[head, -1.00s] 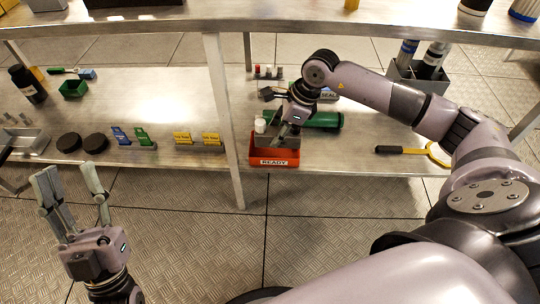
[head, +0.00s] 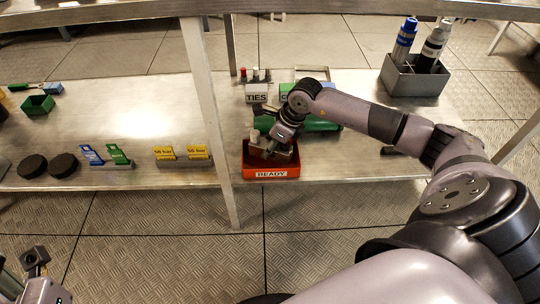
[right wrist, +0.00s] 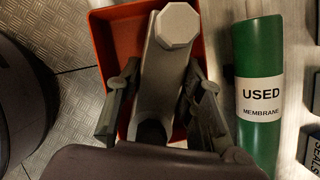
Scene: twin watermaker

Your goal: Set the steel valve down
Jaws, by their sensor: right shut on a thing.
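The steel valve (right wrist: 166,75) is a grey body with a pale hexagonal end. In the right wrist view it lies between the two fingers of my right gripper (right wrist: 162,105), which is shut on it. Behind the valve is the red tray (right wrist: 105,40). I cannot tell whether the valve touches the tray floor. Only part of my left gripper (head: 35,257) shows at the lower left, and its fingers are not clear.
A green USED MEMBRANE tube (right wrist: 258,90) lies close beside the tray. A TIES box (head: 257,93) stands behind it. A grey holder (head: 414,78) with bottles is at the back right. A table leg (head: 213,120) rises left of the tray.

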